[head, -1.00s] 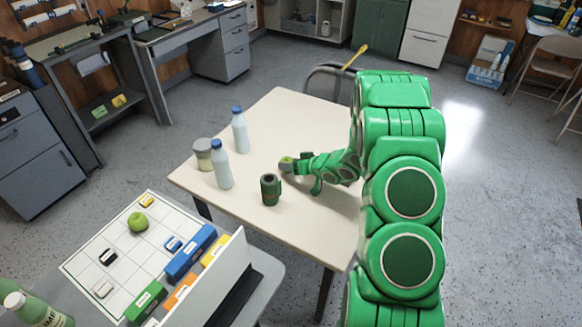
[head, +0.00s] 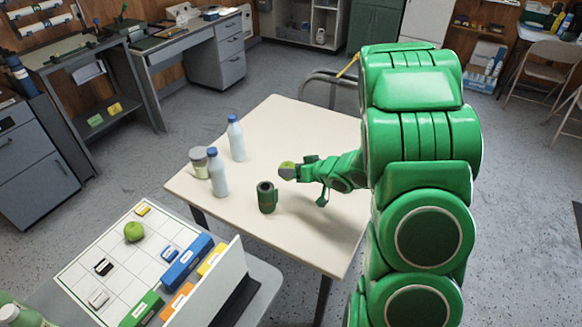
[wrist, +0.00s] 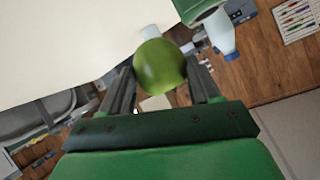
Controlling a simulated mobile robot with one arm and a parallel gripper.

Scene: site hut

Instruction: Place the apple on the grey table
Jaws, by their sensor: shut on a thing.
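A green apple (wrist: 160,67) sits between the fingers of my gripper in the wrist view. In the head view my gripper (head: 287,171) is shut on this apple (head: 286,167), of which only a small part shows, over the cream table (head: 290,120). A second green apple (head: 134,231) rests on a white gridded sheet on the grey table (head: 264,285) at the lower left. My gripper is to the right of that table, apart from it.
A dark green mug (head: 267,198), two blue-capped bottles (head: 218,175) (head: 236,140) and a lidded jar (head: 199,163) stand on the cream table, left of my gripper. Small blocks, coloured boxes and an upright panel (head: 212,285) crowd the grey table. Some grid cells are bare.

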